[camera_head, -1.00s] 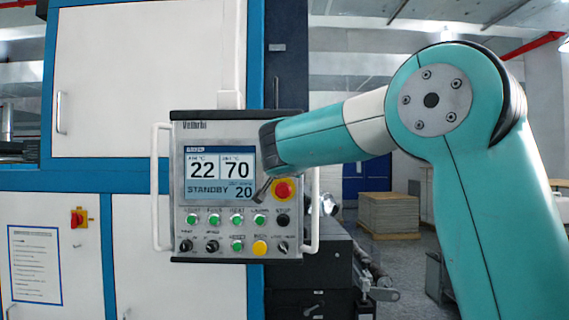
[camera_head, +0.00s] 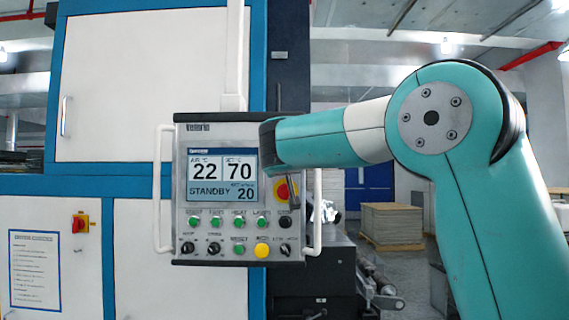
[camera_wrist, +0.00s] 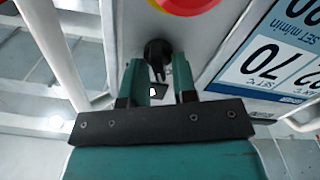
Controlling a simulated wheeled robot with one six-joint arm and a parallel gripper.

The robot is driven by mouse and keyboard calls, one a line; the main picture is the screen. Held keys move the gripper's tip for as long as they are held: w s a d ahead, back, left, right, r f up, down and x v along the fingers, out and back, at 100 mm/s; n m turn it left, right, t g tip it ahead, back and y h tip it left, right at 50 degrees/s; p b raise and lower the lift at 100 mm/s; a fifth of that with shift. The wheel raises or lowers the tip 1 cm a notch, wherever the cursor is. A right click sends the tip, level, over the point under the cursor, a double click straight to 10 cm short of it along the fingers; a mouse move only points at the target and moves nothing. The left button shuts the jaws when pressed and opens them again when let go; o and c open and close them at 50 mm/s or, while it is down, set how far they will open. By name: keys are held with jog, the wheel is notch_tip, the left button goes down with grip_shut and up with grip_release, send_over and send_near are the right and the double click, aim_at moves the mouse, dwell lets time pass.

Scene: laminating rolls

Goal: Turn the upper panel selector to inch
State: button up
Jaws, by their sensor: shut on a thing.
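The control panel (camera_head: 180,225) has a lit display reading 22, 70, STANDBY and 20. The upper selector, a black knob (camera_wrist: 157,50), shows in the wrist view between my fingertips, beside the red emergency stop (camera_wrist: 184,4) and the display (camera_wrist: 270,65). My gripper (camera_wrist: 157,64) is shut on this knob. In the head view my arm hides the knob and the gripper's fingers, so the selector's setting and its labels cannot be read.
Below the display are green buttons (camera_head: 240,222), a yellow button (camera_head: 262,250) and black lower selectors (camera_head: 187,248). White handles (camera_head: 158,190) flank the panel. A red-and-yellow switch (camera_head: 80,223) is on the machine at left. A pallet stack (camera_head: 391,224) stands behind.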

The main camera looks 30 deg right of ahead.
jog(key=shift+f+n, duration=0.1)
jog(key=shift+n, duration=0.4)
jog(key=o, duration=0.6)
jog(key=shift+o, duration=0.2)
jog(key=b+v, duration=0.7)
jog(key=v, duration=1)
jog(key=shift+a, duration=0.2)
